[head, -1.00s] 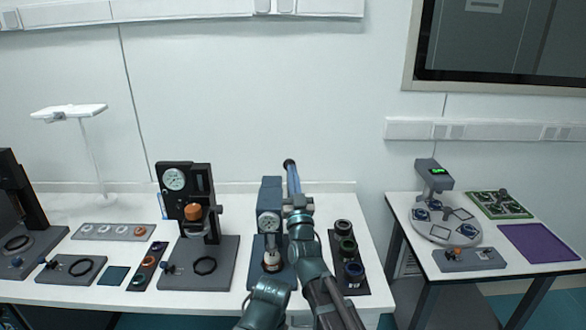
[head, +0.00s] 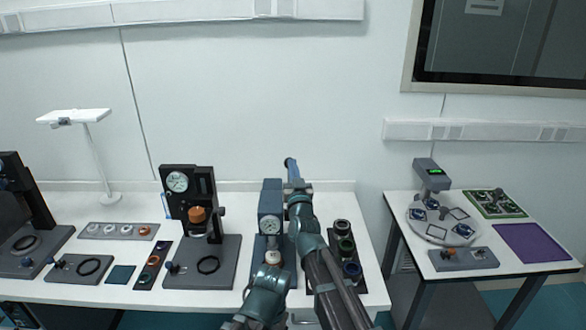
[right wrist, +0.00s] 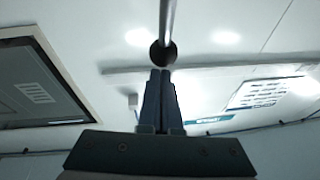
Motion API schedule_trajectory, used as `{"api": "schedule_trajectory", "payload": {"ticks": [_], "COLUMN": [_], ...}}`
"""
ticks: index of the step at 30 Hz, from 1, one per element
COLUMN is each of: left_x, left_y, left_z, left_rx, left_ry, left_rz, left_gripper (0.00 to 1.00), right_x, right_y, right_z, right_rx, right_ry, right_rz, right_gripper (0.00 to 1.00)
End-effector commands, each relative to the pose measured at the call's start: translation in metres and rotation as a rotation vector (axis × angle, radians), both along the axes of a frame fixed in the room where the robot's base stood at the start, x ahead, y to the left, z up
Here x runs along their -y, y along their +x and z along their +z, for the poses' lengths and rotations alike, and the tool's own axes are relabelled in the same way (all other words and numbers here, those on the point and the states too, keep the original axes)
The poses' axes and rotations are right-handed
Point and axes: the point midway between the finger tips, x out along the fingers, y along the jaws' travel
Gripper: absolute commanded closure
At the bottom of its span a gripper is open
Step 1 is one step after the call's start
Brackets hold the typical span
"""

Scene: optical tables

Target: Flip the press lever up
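The press (head: 270,210) is a blue-grey column with a round gauge on its front, standing on the middle table. My right gripper (head: 291,168) is just right of the press top, with its blue fingers pointing up and away. In the right wrist view, the fingers (right wrist: 160,75) are together. A thin metal rod with a dark round knob (right wrist: 163,53), which looks like the press lever, appears just beyond the fingertips. Whether they touch, I cannot tell. In the head view, my arm and gripper hide the lever. My left gripper is not in view.
A second gauge stand (head: 187,200) with an orange part is left of the press. A dark rack of rings (head: 343,243) lies right, close to my right arm. A separate table (head: 447,262) with a turntable stands further right, across a gap.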

Motion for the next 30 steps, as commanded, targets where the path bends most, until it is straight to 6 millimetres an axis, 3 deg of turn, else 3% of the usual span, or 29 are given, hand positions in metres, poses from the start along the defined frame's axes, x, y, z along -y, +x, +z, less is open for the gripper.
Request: {"api": "schedule_trajectory", "payload": {"ticks": [10,17,22,24,30], "left_x": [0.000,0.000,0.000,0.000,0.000], "left_y": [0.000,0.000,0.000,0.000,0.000], "left_z": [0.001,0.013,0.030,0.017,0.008], "left_rx": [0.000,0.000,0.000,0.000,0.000], "left_ry": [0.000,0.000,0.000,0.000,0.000], "left_rz": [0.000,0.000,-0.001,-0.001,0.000], "left_gripper": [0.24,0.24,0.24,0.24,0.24], "right_x": [0.000,0.006,0.015,0.017,0.022], "right_y": [0.001,-0.014,-0.037,-0.054,-0.098], "right_z": [0.000,0.013,0.030,0.017,0.008], "right_rx": [-0.004,-0.001,0.001,0.001,0.001], "right_ry": [-0.001,0.000,-0.001,0.000,0.000], "right_rz": [0.001,0.000,0.000,0.000,0.000], "right_gripper": [1.00,1.00,1.00,1.00,1.00]}}
